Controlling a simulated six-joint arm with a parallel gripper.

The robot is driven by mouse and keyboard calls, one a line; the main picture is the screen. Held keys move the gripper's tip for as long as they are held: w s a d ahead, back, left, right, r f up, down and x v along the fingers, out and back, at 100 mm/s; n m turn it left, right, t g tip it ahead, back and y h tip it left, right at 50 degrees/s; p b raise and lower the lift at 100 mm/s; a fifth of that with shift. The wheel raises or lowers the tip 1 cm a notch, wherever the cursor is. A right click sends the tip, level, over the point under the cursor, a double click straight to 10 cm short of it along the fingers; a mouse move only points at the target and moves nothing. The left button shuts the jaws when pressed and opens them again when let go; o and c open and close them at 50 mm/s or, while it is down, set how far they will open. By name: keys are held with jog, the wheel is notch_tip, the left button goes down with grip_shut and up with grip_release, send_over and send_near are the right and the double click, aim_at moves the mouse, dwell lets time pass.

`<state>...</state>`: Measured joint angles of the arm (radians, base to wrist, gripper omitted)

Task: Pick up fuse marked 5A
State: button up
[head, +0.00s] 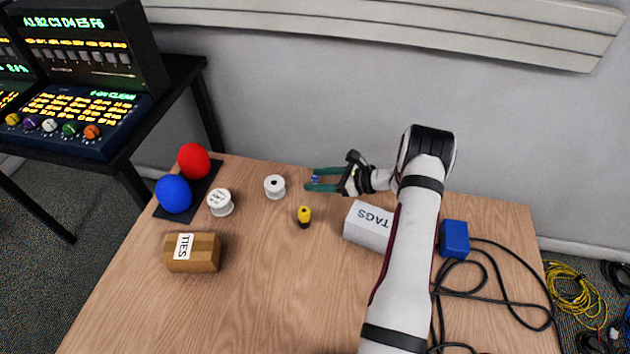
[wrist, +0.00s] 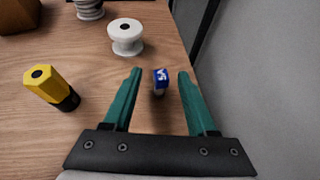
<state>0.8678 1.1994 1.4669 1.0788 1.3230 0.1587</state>
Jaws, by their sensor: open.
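In the wrist view my gripper (wrist: 159,72) has one finger on each side of the fuse, with gaps between. The fuse sits near the fingertips, and neither finger seems to touch it.
A yellow and black fuse-like piece (head: 304,216) stands close in front. The wall is close behind. The front middle of the table (head: 285,305) is clear.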

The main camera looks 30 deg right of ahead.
jog(key=shift+w+a+f, duration=0.3)
jog(key=shift+w, duration=0.15)
grip_shut()
